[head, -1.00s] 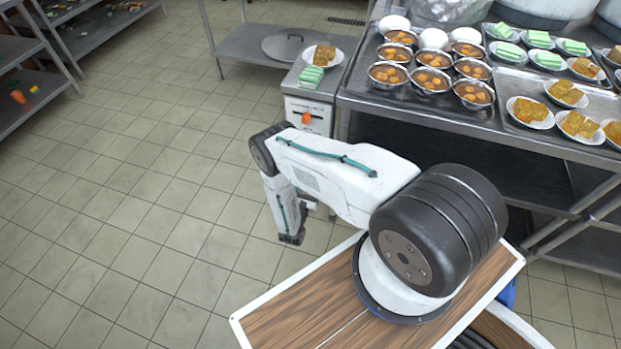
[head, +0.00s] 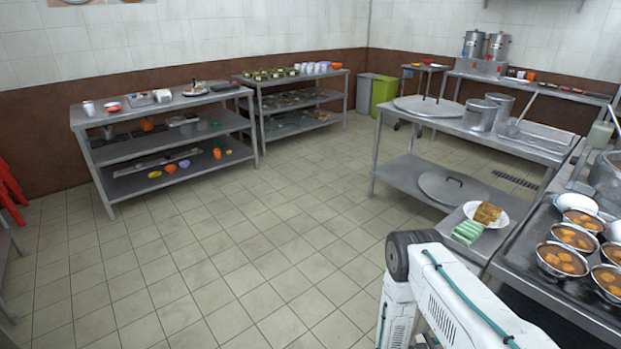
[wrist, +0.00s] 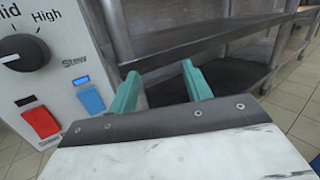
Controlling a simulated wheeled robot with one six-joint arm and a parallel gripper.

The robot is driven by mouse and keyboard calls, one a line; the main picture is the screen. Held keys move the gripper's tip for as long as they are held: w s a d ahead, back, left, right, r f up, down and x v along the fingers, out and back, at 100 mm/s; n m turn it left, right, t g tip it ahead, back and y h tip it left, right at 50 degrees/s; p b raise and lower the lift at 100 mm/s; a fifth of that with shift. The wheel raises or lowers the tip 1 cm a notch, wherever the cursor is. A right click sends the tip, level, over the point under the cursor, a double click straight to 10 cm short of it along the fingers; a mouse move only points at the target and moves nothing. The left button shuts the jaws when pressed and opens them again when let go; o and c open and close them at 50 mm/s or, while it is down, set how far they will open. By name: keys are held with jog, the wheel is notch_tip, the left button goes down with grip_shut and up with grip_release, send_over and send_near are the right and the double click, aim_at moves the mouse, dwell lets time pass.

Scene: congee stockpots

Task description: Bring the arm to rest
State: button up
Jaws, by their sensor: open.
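My gripper (wrist: 160,92) shows in the wrist view with its two teal fingers spread apart and nothing between them. It is close to a white appliance panel (wrist: 62,75) on the left, with a black dial (wrist: 25,52), a red switch (wrist: 40,122) and a blue switch (wrist: 90,100). I cannot tell whether the gripper touches the panel. In the head view my white arm is folded at the bottom right, and the gripper is out of frame.
A counter (head: 560,310) with several metal bowls (head: 562,260) stands at the right. Steel shelves (head: 165,105) line the back left wall. The tiled floor (head: 220,250) in the middle is clear.

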jog(key=s+a+r+m+g+y, duration=0.3)
jog(key=r+m+g, duration=0.35)
jog(key=r, duration=0.85)
jog(key=s+a+r+m+g+y, duration=0.15)
jog(key=r+m+g+y, duration=0.45)
jog(key=r, duration=1)
jog(key=s+a+r+m+t+y, duration=0.3)
jog(key=s+a+r+t+y, duration=0.2)
jog(key=s+r, duration=0.4)
jog(key=s+a+r+m+t+y, duration=0.4)
jog(key=s+a+r+t, duration=0.3)
jog(key=r, duration=1.1)
jog(key=s+a+y, duration=0.1)
jog(key=s, duration=0.2)
